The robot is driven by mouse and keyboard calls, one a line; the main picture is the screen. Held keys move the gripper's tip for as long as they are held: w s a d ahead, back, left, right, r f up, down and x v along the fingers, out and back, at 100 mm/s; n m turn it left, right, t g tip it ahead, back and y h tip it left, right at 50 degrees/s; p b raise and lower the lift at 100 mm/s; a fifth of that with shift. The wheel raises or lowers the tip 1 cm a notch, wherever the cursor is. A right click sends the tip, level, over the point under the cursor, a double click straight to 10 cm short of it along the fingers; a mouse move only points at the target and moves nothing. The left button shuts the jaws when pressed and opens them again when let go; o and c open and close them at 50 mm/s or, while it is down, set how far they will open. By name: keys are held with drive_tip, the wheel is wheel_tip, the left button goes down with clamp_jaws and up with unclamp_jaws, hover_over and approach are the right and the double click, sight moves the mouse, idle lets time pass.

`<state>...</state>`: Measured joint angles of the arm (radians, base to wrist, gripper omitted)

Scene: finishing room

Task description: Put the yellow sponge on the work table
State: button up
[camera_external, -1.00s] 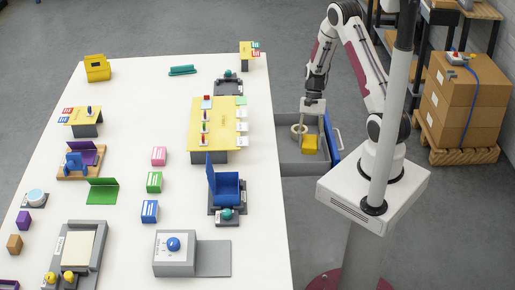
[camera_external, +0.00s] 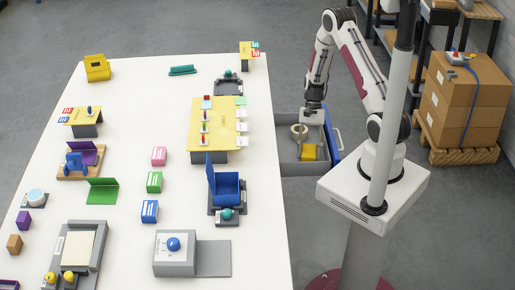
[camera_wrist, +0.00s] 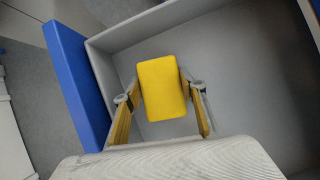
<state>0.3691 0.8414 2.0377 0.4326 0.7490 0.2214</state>
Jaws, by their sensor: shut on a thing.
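The yellow sponge (camera_external: 309,152) is inside the open grey drawer (camera_external: 289,168), right of the white work table (camera_external: 120,160). In the wrist view the sponge (camera_wrist: 163,88) lies between the two fingers of my gripper (camera_wrist: 161,84), one finger against each long side. My gripper (camera_external: 311,138) points down into the drawer and is shut on the sponge. The arm partly covers the sponge in the external view. I cannot tell whether the sponge touches the drawer floor.
A beige ring (camera_external: 298,131) is in the drawer beside my gripper. The drawer's blue front (camera_external: 332,139) and grey walls surround it. The table carries several fixtures, including a yellow stand (camera_external: 215,140) and blue holder (camera_external: 225,187). Bare white surface shows between them.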

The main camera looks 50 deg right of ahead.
sight(309, 145)
drive_tip(key=shift+f, duration=0.35)
drive_tip(key=o, duration=0.8)
drive_tip(key=shift+v, duration=0.9)
drive_tip(key=shift+a+v, duration=0.15)
drive_tip(key=shift+v, duration=1.35)
drive_tip(key=shift+a+v, duration=0.1)
drive_tip(key=shift+v, duration=1.4)
drive_tip(key=shift+r, duration=0.2)
